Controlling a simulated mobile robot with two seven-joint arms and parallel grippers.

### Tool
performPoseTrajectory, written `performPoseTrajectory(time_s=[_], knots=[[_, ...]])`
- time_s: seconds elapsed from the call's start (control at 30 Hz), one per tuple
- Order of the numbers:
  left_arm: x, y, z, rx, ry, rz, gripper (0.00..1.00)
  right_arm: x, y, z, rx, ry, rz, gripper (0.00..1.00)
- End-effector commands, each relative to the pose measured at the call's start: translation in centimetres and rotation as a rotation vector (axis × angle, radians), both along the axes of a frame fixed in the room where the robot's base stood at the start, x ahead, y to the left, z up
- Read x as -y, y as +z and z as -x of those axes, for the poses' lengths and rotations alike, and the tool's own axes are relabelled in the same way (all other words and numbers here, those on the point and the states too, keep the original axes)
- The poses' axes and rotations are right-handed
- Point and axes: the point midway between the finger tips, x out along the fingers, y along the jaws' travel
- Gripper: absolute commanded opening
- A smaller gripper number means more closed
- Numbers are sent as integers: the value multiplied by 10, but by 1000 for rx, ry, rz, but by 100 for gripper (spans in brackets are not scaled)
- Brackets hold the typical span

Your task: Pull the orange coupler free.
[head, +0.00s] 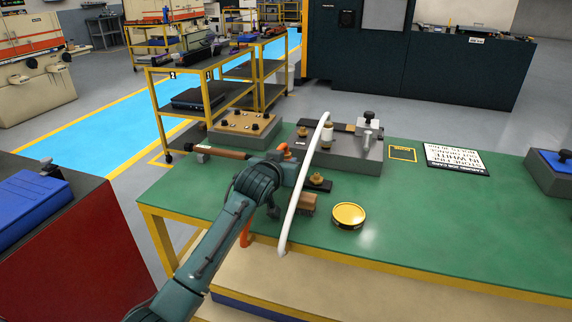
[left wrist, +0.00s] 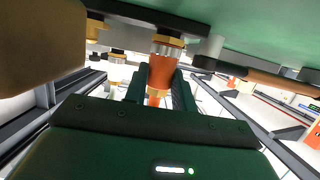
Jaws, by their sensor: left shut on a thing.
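The orange coupler (left wrist: 161,72) shows in the left wrist view between my two dark green fingers. My left gripper (left wrist: 160,88) is shut on it. The coupler's end meets a brass and silver fitting (left wrist: 168,43), and I see no clear gap between them. In the head view my left gripper (head: 287,165) is over the green table (head: 430,230), among the fixtures. A small orange part (head: 284,148) shows just beyond it there. My arm and a white curved tube partly hide this area. My right gripper is not in view.
The white tube (head: 304,185) arcs close beside my gripper. A copper-brown rod (head: 218,152) lies to its left. Behind stand a grey block with brass knobs (head: 240,140) and a grey fixture (head: 365,160). A round brass lid (head: 348,214) lies in front; the table's right front is clear.

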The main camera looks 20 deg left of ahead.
Motion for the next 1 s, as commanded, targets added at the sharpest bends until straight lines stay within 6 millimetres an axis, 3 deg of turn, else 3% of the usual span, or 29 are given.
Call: performPoseTrajectory(time_s=[0.5, 1.0], knots=[[0, 4, 0, 1, 0, 0, 2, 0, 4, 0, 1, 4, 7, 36], [0, 43, 0, 2, 0, 0, 2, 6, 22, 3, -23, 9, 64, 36]])
